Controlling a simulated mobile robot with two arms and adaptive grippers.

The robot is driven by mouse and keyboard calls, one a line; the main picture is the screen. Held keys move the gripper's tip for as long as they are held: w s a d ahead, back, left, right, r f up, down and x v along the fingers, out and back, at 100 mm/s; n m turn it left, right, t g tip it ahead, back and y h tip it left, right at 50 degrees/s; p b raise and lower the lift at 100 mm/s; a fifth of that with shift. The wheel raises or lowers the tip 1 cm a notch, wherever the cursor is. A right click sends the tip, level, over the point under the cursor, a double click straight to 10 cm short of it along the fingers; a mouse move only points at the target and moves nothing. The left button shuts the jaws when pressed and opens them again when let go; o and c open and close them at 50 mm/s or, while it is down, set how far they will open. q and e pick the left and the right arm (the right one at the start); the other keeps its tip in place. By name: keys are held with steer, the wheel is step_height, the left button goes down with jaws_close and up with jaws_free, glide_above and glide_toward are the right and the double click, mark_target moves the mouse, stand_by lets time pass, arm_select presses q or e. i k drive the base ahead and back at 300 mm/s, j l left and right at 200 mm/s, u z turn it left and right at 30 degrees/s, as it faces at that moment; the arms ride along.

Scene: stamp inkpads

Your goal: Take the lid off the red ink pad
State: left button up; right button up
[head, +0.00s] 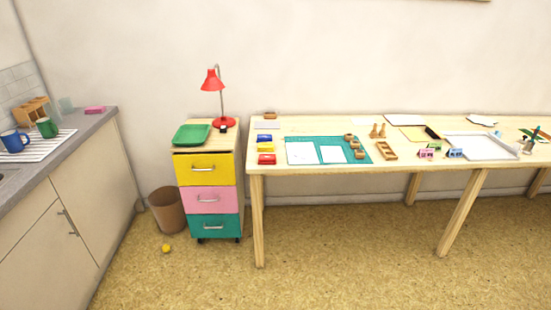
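The red ink pad (266,159) is at the front of the row, close to the table's front edge. A yellow pad (265,147) lies just behind it, and a blue pad (265,138) behind that. They are too small to tell whether the red pad's lid is on. Neither of my grippers is in view.
A teal mat (328,140) with white sheets lies right of the pads, with wooden stamps (358,150) on its right side. A drawer cabinet (208,195) with a red lamp (212,82) and green tray (192,135) stands left. A waste bin (167,211) stands beside it. The floor in front is mostly clear.

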mark_target(263, 157)
steer(key=i+j+z, duration=0.1)
steer(key=z, duration=0.4)
steer(key=i+j+z, duration=0.25)
steer(key=i+j, duration=0.15)
steer(key=j, duration=0.2)
steer(key=i+j+z, duration=0.1)
steer(key=j, duration=0.25)
steer(key=i+j+z, duration=0.25)
steer(key=j, duration=0.45)
steer(key=i+j+z, duration=0.15)
steer(key=i+j, duration=0.1)
steer(key=j, duration=0.1)
